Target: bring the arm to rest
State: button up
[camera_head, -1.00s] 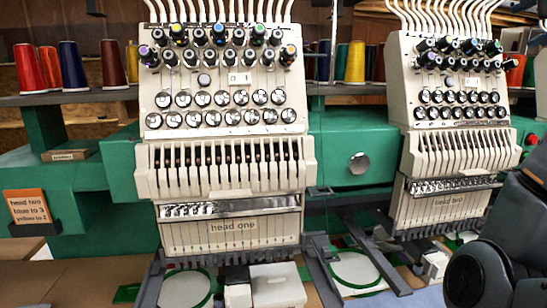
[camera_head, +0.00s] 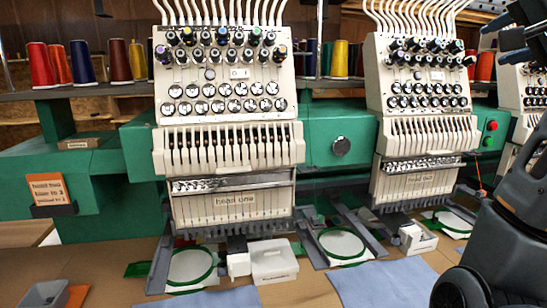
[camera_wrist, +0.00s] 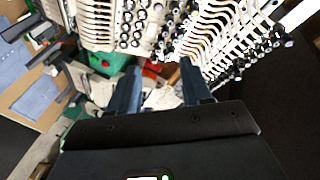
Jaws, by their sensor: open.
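My gripper shows at the upper right edge of the head view (camera_head: 487,39), its two dark fingers pointing left, raised to about the height of the machine heads' knobs. In the wrist view my gripper (camera_wrist: 160,85) is open, with the two fingers apart and nothing held between them. My dark grey arm (camera_head: 515,215) fills the right edge of the head view. In the wrist view the machine heads appear tilted beyond the fingers. I cannot tell the exact gap between the gripper and the machine.
The embroidery machine has head one (camera_head: 230,150) and head two (camera_head: 425,130), with a third head (camera_head: 530,85) partly behind my arm. Thread cones (camera_head: 82,62) stand on the rack. A white box (camera_head: 273,262) and blue cloth (camera_head: 385,284) lie on the table. An orange card (camera_head: 47,188) stands left.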

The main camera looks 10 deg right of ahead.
jog(key=w+a+f+n, duration=0.1)
jog(key=a+f+n, duration=0.2)
jog(key=f, duration=1.6)
jog(key=s+a+f+n, duration=0.2)
jog(key=s+a+f, duration=0.15)
jog(key=f, duration=0.45)
jog(key=s+a+f+n, duration=0.3)
jog(key=s+f, duration=0.1)
jog(key=f, duration=0.4)
jog(key=s+a+f+n+y, duration=0.2)
jog(key=s+a+f, duration=0.25)
jog(key=s, duration=0.35)
jog(key=s+a+f+n+y, duration=0.1)
jog(key=s+a+f+n, duration=0.15)
jog(key=s+f, duration=0.5)
jog(key=s+a+r+n+y, duration=0.1)
jog(key=s+a, duration=0.1)
jog(key=s, duration=0.7)
jog(key=s+a+r+n, duration=0.1)
jog(key=s+a+r, duration=0.1)
jog(key=s, duration=0.7)
jog(key=shift+a+y, duration=0.4)
jog(key=shift+a, duration=0.45)
